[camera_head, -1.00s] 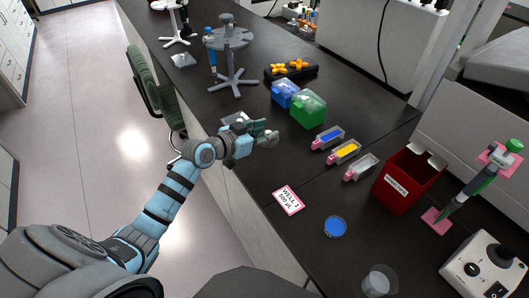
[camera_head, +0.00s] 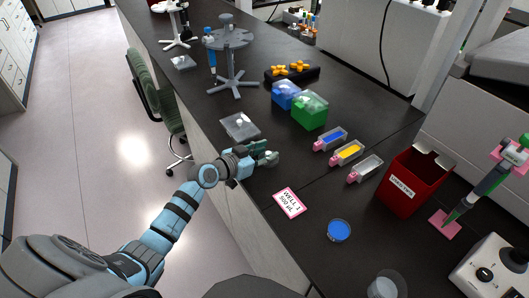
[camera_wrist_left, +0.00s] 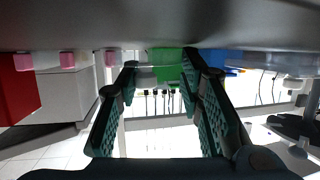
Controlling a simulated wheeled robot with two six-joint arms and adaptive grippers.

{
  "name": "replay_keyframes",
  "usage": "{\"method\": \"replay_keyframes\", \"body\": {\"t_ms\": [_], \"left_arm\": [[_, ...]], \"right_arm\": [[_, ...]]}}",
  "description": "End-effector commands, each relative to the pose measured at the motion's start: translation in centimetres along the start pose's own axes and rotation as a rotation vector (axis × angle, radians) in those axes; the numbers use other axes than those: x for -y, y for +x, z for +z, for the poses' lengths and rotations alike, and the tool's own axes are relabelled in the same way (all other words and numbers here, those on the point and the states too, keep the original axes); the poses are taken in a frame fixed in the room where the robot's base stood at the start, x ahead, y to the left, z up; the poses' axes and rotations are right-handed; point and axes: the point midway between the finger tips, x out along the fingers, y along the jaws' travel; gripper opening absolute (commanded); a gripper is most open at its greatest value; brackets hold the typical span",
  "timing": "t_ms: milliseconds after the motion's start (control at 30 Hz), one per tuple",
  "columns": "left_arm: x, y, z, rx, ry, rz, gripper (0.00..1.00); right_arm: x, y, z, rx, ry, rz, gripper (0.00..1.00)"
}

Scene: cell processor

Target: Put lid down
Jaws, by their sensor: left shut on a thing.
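My left gripper (camera_head: 266,159) is low over the front edge of the black bench, with its fingers pointing right. It is shut on a thin, clear thing, taken as the lid, which is hard to make out in both views. In the left wrist view the two green-padded fingers (camera_wrist_left: 160,88) stand apart, with only a faint pale edge between their tips. A flat, clear well plate (camera_head: 239,126) lies on the bench just beyond the gripper, apart from it. My right gripper is out of view.
A WELL 1 card (camera_head: 289,202), a blue-filled dish (camera_head: 339,231) and several pink-capped bottles (camera_head: 347,152) lie to the right. Blue (camera_head: 286,94) and green (camera_head: 309,112) boxes and a grey pipette stand (camera_head: 232,68) are behind. A red bin (camera_head: 414,182) stands at right.

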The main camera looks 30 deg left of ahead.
Motion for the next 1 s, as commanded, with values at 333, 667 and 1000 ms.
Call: {"method": "replay_keyframes", "body": {"t_ms": [333, 667, 1000], "left_arm": [[0.0, 0.1, 0.4, 0.002, -0.001, 0.0, 0.52], [0.0, 0.1, 0.3, 0.002, 0.0, 0.0, 0.55], [0.0, -3.6, -0.9, 0.004, 0.006, 0.001, 0.55]], "right_arm": [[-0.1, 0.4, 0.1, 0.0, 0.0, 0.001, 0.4], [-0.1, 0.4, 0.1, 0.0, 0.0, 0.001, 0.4], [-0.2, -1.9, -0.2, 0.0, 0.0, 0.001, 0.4]]}}
